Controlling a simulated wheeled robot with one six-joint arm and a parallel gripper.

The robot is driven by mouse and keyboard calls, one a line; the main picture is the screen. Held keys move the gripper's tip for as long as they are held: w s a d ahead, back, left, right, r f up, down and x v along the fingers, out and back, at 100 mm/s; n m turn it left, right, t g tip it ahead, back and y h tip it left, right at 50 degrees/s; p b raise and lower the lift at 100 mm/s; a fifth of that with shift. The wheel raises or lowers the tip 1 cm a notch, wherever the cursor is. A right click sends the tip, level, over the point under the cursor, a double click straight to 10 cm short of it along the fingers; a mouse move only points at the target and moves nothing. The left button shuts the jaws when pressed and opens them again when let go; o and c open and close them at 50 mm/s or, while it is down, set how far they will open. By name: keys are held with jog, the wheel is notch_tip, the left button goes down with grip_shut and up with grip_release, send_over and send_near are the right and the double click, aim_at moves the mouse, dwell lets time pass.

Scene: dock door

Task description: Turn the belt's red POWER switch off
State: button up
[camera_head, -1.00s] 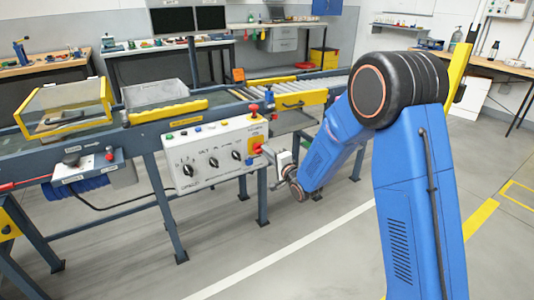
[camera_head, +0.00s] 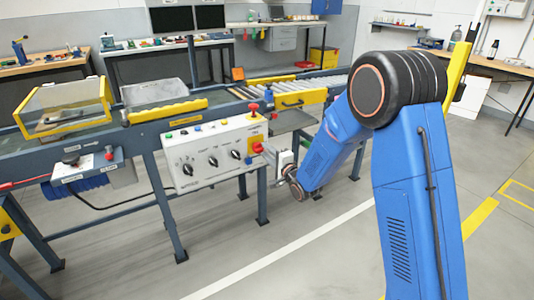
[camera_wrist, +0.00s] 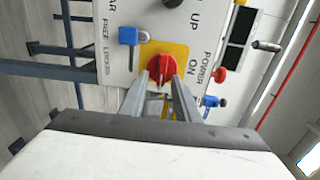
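The red POWER switch (camera_wrist: 161,69) sits on a yellow plate (camera_wrist: 180,49) on the white control panel. The words POWER and ON are printed beside it. In the head view the switch (camera_head: 257,147) is at the panel's right end, partly covered by my gripper (camera_head: 268,152). In the wrist view my gripper (camera_wrist: 162,82) has one finger on each side of the red handle. The fingers stand apart with the handle between their tips. I cannot tell whether they touch it.
The white panel (camera_head: 190,150) carries several black knobs and small buttons. A blue tagged part (camera_wrist: 128,36) and a red button (camera_wrist: 219,75) are close to the switch. The conveyor frame (camera_head: 140,140) runs behind. The floor in front is clear.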

jog(key=v, duration=1.7)
jog(key=shift+s+d, duration=0.15)
